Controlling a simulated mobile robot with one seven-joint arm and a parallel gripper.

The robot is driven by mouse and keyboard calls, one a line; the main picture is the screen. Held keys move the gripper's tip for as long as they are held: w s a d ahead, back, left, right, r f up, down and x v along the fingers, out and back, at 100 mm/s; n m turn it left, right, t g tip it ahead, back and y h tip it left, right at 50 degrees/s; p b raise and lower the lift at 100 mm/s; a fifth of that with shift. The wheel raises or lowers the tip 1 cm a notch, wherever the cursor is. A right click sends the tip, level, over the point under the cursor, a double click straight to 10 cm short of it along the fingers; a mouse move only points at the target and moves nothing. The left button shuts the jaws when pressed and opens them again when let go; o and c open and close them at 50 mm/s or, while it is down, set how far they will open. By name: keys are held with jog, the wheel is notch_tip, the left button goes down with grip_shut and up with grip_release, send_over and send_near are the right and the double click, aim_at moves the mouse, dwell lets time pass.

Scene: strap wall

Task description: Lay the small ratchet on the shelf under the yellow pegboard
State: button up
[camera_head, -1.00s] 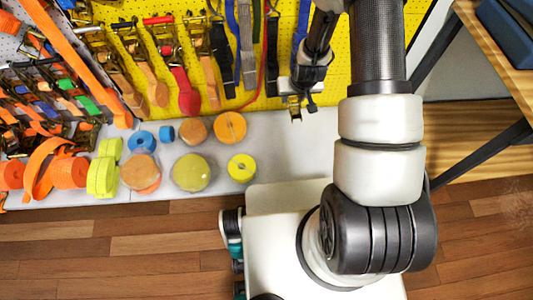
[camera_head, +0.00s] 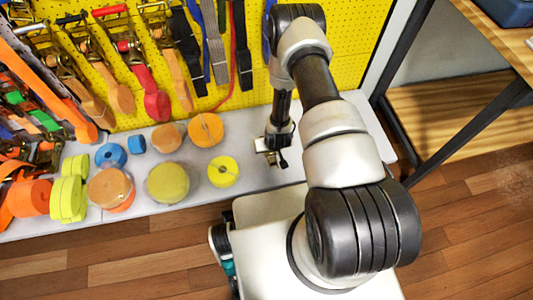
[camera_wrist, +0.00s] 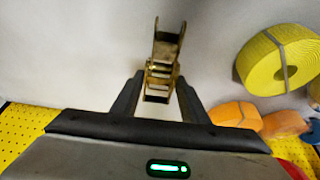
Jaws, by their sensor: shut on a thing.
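My gripper (camera_head: 280,151) is low over the right part of the pale grey shelf (camera_head: 330,167) under the yellow pegboard (camera_head: 350,50). It is shut on the small ratchet, a brass-coloured metal piece (camera_head: 268,153). In the wrist view the ratchet (camera_wrist: 162,62) sits between the two dark fingers (camera_wrist: 160,98) and sticks out beyond them, against the pale shelf surface. I cannot tell whether the ratchet touches the shelf.
A yellow strap roll (camera_head: 223,171) lies left of my gripper, with an orange roll (camera_head: 206,129) behind it and several more rolls further left. Straps and ratchets hang on the pegboard. A wooden-shelved rack (camera_head: 450,115) stands at the right. The shelf right of my gripper is clear.

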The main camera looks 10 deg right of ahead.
aim_at(270, 153)
jog(key=shift+w+f+b, duration=0.1)
jog(key=shift+f+b, duration=0.55)
jog(key=shift+f, duration=1.4)
jog(key=shift+f, duration=0.2)
jog(key=o, duration=1.2)
jog(key=shift+o, duration=0.2)
